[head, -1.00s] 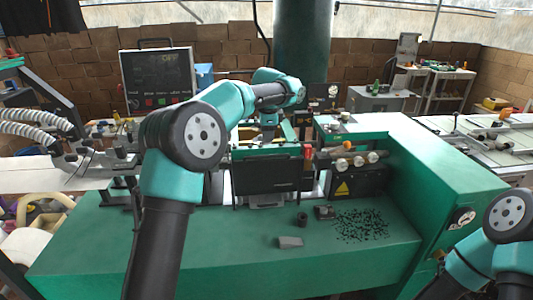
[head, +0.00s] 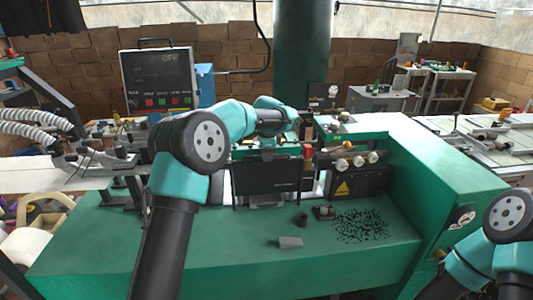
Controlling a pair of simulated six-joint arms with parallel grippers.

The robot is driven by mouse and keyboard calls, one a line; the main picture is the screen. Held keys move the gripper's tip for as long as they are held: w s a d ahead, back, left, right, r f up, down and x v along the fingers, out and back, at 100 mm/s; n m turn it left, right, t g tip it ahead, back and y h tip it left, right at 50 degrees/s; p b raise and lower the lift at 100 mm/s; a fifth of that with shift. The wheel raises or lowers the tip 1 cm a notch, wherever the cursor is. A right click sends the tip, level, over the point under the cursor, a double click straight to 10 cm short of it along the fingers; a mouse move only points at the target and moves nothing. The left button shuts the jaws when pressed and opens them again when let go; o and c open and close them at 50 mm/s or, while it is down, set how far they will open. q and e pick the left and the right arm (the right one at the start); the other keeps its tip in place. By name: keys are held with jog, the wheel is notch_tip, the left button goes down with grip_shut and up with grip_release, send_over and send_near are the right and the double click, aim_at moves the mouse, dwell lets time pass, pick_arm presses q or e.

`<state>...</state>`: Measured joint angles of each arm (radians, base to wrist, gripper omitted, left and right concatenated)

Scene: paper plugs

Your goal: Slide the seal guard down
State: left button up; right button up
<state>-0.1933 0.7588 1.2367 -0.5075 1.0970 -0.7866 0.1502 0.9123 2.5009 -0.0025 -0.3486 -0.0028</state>
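The seal guard appears to be the dark rectangular panel (head: 275,180) at the front of the green machine's middle section. It stands upright, with white posts beside it. My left arm reaches over the machine from the left. Its gripper (head: 267,154) points down at the panel's top edge, small and dark against it. I cannot tell whether it touches the panel or whether its fingers are open or shut. Of my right arm only links show at the lower right; its gripper is out of view.
A control box (head: 160,82) reading OFF stands behind on the left. A red-topped post (head: 307,152) and a unit with round knobs (head: 345,162) are right of the panel. Black plugs (head: 362,225), a grey block (head: 290,242) and small dark parts lie on the green bench (head: 230,255).

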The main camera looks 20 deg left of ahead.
aim_at(267, 172)
pick_arm(q)
grip_shut()
dwell(0.3)
jog(key=shift+f, duration=1.5)
jog(key=shift+o, duration=0.5)
grip_release()
jog(key=shift+r, duration=0.15)
